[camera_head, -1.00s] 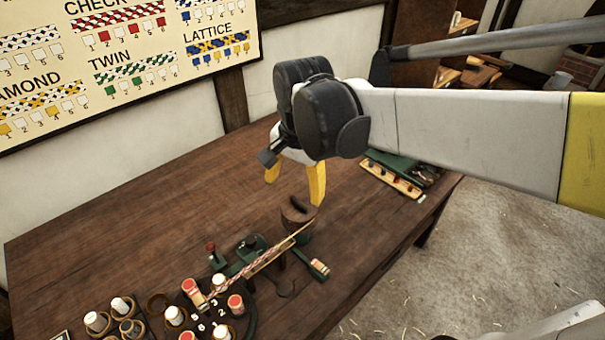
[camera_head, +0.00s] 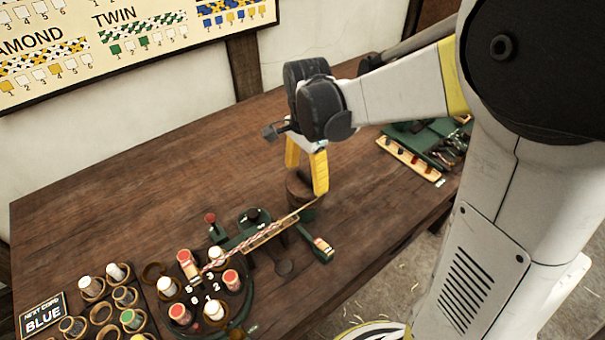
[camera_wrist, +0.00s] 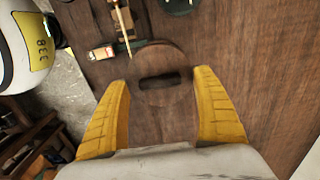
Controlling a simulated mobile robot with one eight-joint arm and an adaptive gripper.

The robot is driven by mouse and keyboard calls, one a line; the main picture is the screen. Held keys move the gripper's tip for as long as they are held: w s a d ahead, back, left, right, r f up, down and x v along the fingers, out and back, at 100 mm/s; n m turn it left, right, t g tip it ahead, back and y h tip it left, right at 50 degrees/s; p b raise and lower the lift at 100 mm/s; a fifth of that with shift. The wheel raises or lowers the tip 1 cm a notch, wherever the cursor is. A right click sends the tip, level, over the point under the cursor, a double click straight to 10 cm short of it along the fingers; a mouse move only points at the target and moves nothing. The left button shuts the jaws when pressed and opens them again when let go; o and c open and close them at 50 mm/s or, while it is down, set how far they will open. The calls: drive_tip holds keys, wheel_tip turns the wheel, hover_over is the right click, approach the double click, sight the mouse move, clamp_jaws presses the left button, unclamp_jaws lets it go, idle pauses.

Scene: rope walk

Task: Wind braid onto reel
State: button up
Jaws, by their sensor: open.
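The reel (camera_head: 300,190) is a round brown wooden drum on a green mount at the right end of the braiding stand. In the wrist view its round top (camera_wrist: 160,97) shows a dark slot. The red-and-white braid (camera_head: 236,252) runs from the bobbin plate along a wooden guide (camera_head: 268,234) to the reel. My gripper (camera_head: 306,179) is open and points down over the reel. In the wrist view its yellow fingers (camera_wrist: 162,80) stand on either side of the reel top, apart from it. The head view partly hides the reel behind a finger.
Several red and white bobbins (camera_head: 231,280) stand on the round plate. A bobbin rack (camera_head: 101,312) and a sign reading "NEXT CORD BLUE" (camera_head: 43,318) are at left. A green tool tray (camera_head: 425,143) lies at right. The table's back left is clear.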

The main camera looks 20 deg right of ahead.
drive_tip(key=shift+f, duration=0.3)
drive_tip(key=c, duration=1.2)
drive_tip(key=shift+o, duration=0.2)
drive_tip(key=shift+n, duration=0.3)
